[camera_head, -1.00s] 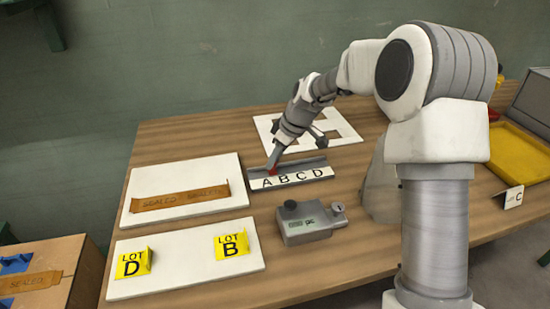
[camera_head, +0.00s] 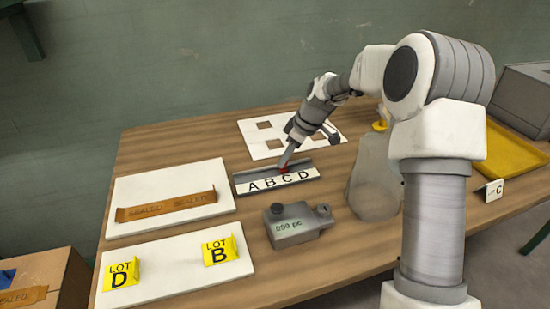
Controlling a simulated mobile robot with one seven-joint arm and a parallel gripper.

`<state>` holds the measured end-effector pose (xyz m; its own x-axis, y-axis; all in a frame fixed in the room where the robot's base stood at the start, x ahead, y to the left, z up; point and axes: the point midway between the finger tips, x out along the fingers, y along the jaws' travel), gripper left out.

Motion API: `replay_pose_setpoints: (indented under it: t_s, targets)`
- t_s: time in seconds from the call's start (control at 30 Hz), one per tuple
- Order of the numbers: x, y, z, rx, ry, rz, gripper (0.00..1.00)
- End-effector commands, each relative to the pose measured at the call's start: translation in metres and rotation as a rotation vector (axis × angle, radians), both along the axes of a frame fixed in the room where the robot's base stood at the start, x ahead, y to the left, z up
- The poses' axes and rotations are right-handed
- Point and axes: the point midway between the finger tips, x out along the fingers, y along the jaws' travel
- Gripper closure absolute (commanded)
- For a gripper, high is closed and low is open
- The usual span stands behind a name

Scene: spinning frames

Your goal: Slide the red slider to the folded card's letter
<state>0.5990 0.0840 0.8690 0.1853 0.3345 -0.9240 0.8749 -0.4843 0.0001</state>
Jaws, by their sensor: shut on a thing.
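The red slider (camera_head: 284,170) sits in the grey rail behind the white letter strip (camera_head: 262,187) marked A, B, C, D. It stands behind the letter C, as near as I can tell. My gripper (camera_head: 285,164) reaches down from the upper right and is shut on the slider, partly hiding it. A small white folded card (camera_head: 494,190) at the right edge of the table shows the letter C.
A grey device with a small display (camera_head: 297,225) stands in front of the strip. White boards (camera_head: 170,187) lie at left, with yellow LOT D (camera_head: 121,274) and LOT B (camera_head: 220,249) markers on the nearer one. A white cut-out frame (camera_head: 255,143) lies behind. A yellow tray (camera_head: 510,160) is at right.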

Motion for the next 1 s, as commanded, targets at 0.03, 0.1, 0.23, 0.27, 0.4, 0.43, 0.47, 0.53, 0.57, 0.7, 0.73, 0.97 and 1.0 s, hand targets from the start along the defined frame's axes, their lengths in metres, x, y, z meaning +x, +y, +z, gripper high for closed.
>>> replay_pose_setpoints:
  t_s: [0.03, 0.1, 0.23, 0.27, 0.4, 0.43, 0.47, 0.53, 0.57, 0.7, 0.73, 0.97, 1.0]
  targets:
    - [0.001, 0.0, 0.001, 0.0, -0.002, 0.0, 1.0]
    - [0.0, 0.0, 0.001, 0.0, -0.002, 0.001, 1.0]
    - [0.0, 0.0, 0.001, 0.0, -0.002, 0.001, 1.0]
    - [0.0, 0.0, 0.001, 0.0, -0.002, 0.001, 0.63]
    - [0.0, 0.001, 0.0, 0.0, -0.001, 0.0, 0.38]
    - [0.0, 0.001, 0.0, 0.0, -0.002, 0.001, 0.38]
    - [0.0, 0.001, 0.0, 0.0, -0.001, 0.0, 0.38]
    - [0.0, 0.001, 0.0, 0.001, 0.0, 0.0, 0.38]
    - [0.0, 0.001, 0.0, 0.001, 0.0, 0.0, 0.38]
    - [0.0, 0.0, 0.001, 0.001, 0.0, 0.0, 0.38]
    - [0.0, 0.0, 0.002, 0.001, 0.0, 0.0, 0.38]
    - [-0.005, -0.011, 0.033, -0.001, -0.003, -0.002, 0.38]
    - [-0.007, -0.014, 0.042, 0.0, -0.005, -0.003, 0.38]
